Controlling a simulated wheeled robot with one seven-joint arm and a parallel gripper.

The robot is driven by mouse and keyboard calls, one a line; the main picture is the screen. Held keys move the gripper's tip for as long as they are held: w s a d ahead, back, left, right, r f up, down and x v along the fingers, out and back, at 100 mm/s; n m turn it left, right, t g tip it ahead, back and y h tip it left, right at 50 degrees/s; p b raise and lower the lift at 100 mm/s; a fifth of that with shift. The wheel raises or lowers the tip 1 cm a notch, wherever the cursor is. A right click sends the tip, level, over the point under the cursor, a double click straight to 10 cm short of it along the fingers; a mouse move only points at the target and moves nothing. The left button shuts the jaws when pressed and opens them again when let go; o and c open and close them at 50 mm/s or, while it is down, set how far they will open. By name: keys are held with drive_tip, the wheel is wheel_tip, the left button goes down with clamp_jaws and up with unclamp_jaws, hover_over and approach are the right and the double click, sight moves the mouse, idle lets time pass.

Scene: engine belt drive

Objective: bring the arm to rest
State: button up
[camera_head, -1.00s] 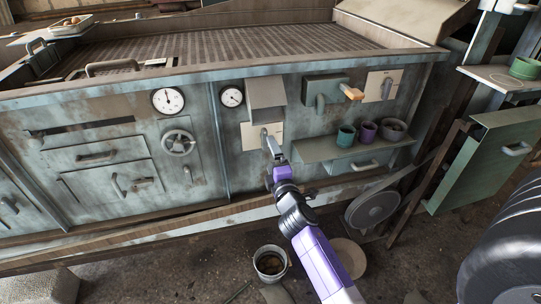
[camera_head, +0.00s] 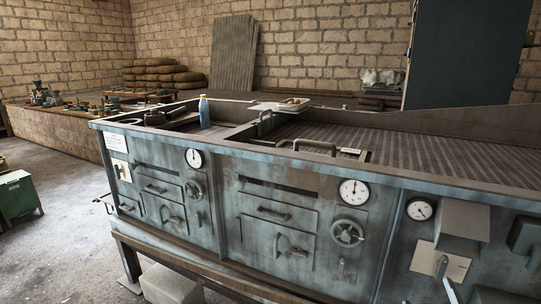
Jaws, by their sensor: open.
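I cannot tell whether the finger touches the lever. The gripper is open. The rest of my arm is below the picture.
The long blue-grey machine (camera_head: 225,213) fills the middle, with gauges (camera_head: 354,192), a handwheel (camera_head: 347,233) and drawer handles standing out. A blue bottle (camera_head: 204,111) and a tray (camera_head: 289,105) are on top. A green box (camera_head: 18,196) stands left; floor between is clear.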

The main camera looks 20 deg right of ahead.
drive_tip(key=s+a+m+y, duration=0.2)
drive_tip(key=s+a+y, duration=0.3)
drive_tip(key=s+a, duration=0.7)
drive_tip(key=s+a+r+m+y+p, duration=0.1)
drive_tip(key=s+a+y, duration=0.5)
drive_tip(key=s+a, duration=0.6)
drive_tip(key=a, duration=0.8)
drive_tip(key=shift+r+m+y, duration=0.2)
drive_tip(key=shift+m+y, duration=0.1)
drive_tip(key=shift+m, duration=0.1)
